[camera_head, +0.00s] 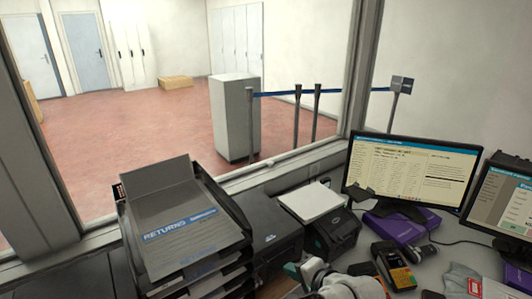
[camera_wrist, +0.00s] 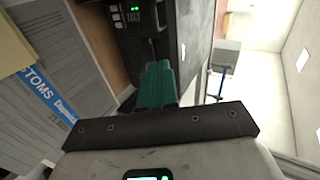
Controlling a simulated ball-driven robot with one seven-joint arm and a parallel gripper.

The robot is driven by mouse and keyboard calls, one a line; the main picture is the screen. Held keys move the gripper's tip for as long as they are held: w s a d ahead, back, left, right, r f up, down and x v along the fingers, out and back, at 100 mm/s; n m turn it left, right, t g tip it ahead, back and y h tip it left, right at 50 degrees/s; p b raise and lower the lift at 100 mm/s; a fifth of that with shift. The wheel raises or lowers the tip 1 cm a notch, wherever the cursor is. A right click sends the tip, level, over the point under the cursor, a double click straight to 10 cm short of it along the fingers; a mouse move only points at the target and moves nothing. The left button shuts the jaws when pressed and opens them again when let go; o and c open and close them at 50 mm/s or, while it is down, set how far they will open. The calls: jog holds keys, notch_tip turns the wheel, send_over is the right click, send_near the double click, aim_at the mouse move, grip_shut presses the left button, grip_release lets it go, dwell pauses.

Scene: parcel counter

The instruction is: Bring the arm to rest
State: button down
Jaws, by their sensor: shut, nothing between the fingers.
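My gripper (camera_wrist: 159,70) shows in the wrist view as two teal fingers lying together, shut, with nothing between them. In the head view part of my arm (camera_head: 340,284) shows at the bottom edge, low over the counter and in front of the small black printer. A bit of teal shows at its left end, but the fingers cannot be made out clearly there.
A stacked black tray (camera_head: 190,230) marked RETURNS stands left of my arm. A black printer (camera_head: 262,225), a small black printer (camera_head: 331,236), a card terminal (camera_head: 393,266) and monitors (camera_head: 410,170) crowd the counter. A customs-labelled grey stack (camera_wrist: 55,105) is left in the wrist view.

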jog(key=s+d+f+n+g+h, duration=0.2)
jog(key=s+d+f, duration=0.3)
jog(key=s, duration=0.4)
jog(key=s+d+f+n+g+h, duration=0.1)
jog(key=s+d+f+n+g, duration=0.25)
jog(key=s, duration=0.55)
jog(key=s+d+n+g+h, duration=0.1)
jog(key=s+d, duration=0.2)
jog(key=s, duration=0.4)
jog(key=s+d+n+g+h, duration=0.1)
jog(key=s+d+n, duration=0.1)
jog(key=s+d, duration=0.2)
jog(key=s+d+f+n+g+h, duration=0.1)
jog(key=s+d, duration=0.2)
jog(key=s, duration=0.7)
jog(key=shift+s+d+h, duration=0.3)
jog(key=shift+s+d, duration=0.05)
jog(key=shift+s, duration=0.05)
